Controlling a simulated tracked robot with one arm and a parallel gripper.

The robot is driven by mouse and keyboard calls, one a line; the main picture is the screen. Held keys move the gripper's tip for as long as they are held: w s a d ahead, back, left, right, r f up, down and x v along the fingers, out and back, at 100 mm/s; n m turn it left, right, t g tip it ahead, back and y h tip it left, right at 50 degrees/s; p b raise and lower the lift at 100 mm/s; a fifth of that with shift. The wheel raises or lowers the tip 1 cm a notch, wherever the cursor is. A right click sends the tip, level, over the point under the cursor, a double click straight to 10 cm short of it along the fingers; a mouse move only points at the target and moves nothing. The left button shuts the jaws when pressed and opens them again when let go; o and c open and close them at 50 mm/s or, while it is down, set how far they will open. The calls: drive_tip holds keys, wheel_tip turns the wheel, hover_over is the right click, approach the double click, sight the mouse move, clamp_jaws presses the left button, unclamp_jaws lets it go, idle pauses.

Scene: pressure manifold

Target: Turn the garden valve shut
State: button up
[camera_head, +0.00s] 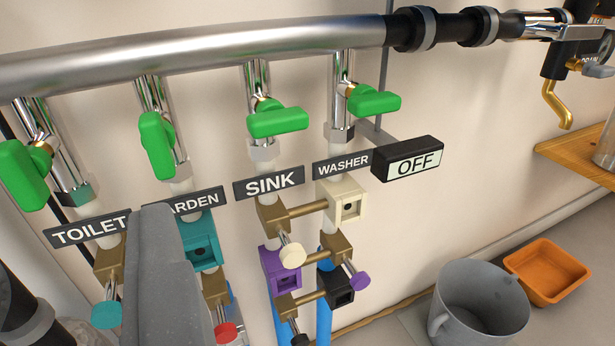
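The garden valve's green handle (157,145) points down along its pipe, above a dark label (197,202) whose visible letters read "ARDEN". My gripper (163,270) appears as a grey block at the bottom, left of centre. It covers the label's left end and part of the fittings below. It is below the green handle in the picture and apart from it. Its fingertips cannot be made out, so its opening is not clear.
The toilet handle (22,176) also points down; the sink handle (277,122) and washer handle (373,101) lie crosswise. An "OFF" sign (412,162) hangs right of the washer label. A grey bucket (480,305) and orange tray (547,272) stand lower right.

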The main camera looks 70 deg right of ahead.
sight(152, 141)
drive_tip(key=shift+h, duration=0.3)
drive_tip(key=b+x, duration=0.1)
drive_tip(key=x, duration=0.3)
drive_tip(key=s+f+x, duration=0.1)
drive_tip(key=x, duration=0.4)
drive_tip(key=d+b+x, duration=0.1)
drive_tip(key=x, duration=0.3)
drive_tip(key=shift+d+f+b, duration=0.25)
drive_tip(key=shift+f+b, duration=0.05)
drive_tip(key=shift+f, duration=0.1)
clamp_jaws()
drive_tip(key=shift+a, duration=0.25)
drive_tip(key=shift+d, duration=0.15)
